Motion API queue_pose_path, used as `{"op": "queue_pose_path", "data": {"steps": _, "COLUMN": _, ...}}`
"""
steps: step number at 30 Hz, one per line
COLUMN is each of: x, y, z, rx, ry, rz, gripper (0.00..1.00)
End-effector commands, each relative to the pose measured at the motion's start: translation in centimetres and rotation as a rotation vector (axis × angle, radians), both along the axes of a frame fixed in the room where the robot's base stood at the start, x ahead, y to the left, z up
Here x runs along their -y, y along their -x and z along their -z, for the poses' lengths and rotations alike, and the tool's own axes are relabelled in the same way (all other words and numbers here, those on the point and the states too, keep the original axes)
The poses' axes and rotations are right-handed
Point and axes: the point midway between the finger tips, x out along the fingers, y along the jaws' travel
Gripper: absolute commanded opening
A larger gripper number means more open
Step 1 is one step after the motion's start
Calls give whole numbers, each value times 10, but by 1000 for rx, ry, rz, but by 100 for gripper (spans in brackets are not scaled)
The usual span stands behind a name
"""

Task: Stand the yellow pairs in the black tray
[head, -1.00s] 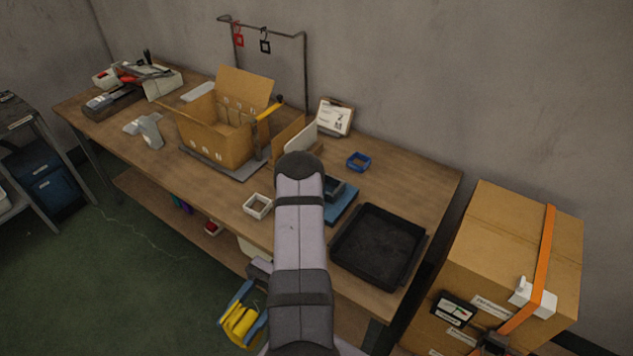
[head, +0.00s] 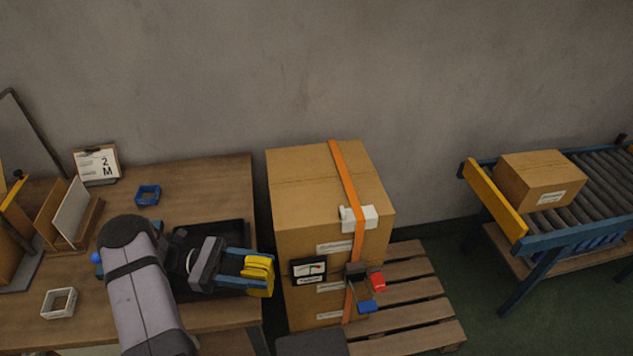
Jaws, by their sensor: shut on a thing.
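The black tray (head: 208,236) lies at the right end of the wooden table, partly hidden under my arm and gripper. My gripper (head: 257,272), with blue fingers, is shut on a yellow sock pair (head: 261,277). The gripper points right, and the pair shows at the tray's right side, near the table's right edge. I cannot tell its exact height or whether it touches the tray. No other yellow pair is visible in the head view.
A strapped cardboard box stack (head: 310,190) stands on a pallet (head: 410,300), close right of the table. A conveyor (head: 585,200) stands far right.

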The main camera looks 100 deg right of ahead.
Motion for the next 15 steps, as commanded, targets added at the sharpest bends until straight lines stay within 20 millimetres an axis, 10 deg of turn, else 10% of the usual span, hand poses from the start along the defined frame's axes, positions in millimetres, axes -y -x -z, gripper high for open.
{"op": "queue_pose_path", "data": {"steps": 15, "x": 199, "y": 115, "z": -35, "rx": -3, "ry": 8, "rz": -616, "gripper": 21}}
